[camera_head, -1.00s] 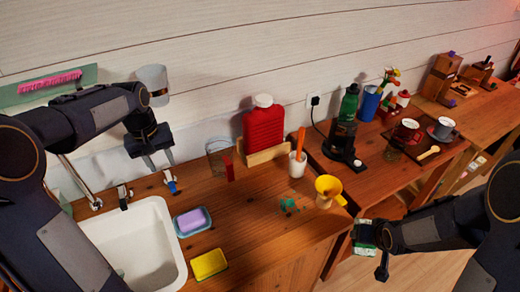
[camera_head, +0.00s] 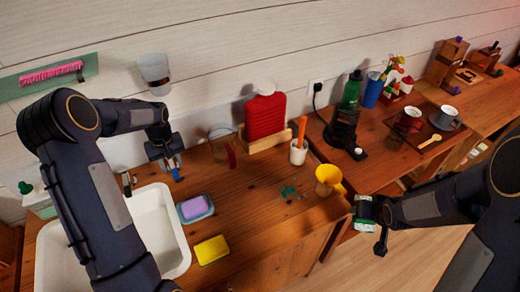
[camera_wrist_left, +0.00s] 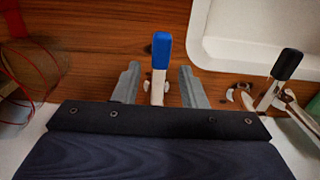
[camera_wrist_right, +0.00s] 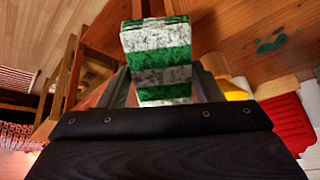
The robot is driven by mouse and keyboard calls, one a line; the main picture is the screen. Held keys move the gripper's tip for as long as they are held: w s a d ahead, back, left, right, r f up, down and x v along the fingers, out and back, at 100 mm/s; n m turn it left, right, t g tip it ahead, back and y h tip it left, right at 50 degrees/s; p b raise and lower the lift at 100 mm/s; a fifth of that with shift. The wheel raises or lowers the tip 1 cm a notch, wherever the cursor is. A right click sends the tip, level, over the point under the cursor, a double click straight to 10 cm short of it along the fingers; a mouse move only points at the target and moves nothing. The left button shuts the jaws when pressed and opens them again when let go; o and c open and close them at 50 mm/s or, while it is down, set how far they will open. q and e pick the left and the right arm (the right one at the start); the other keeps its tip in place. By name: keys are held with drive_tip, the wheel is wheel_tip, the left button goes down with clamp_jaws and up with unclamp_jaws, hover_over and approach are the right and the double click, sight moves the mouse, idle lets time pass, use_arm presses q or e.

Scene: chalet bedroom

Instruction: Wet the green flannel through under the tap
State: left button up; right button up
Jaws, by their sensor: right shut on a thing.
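The green flannel (camera_wrist_right: 158,60), striped green and white, is folded in the jaws of my right gripper (camera_wrist_right: 160,92). The head view shows the flannel (camera_head: 364,208) held at the right, past the counter's front edge. My left gripper (camera_head: 172,164) is at the back of the sink, its fingers open on either side of the blue-ended tap lever (camera_wrist_left: 162,52), with a gap on both sides. A black-ended tap lever (camera_wrist_left: 287,66) stands to the right in the left wrist view. The white sink (camera_head: 170,235) is partly covered by my left arm, which hides the spout.
A lilac soap in a blue dish (camera_head: 195,209) and a yellow sponge (camera_head: 211,250) lie right of the sink. Green bits lie between.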

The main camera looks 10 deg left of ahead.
use_arm(q)
drive_tip(key=shift+f, duration=0.85)
drive_tip(key=shift+c, duration=0.5)
clamp_jaws()
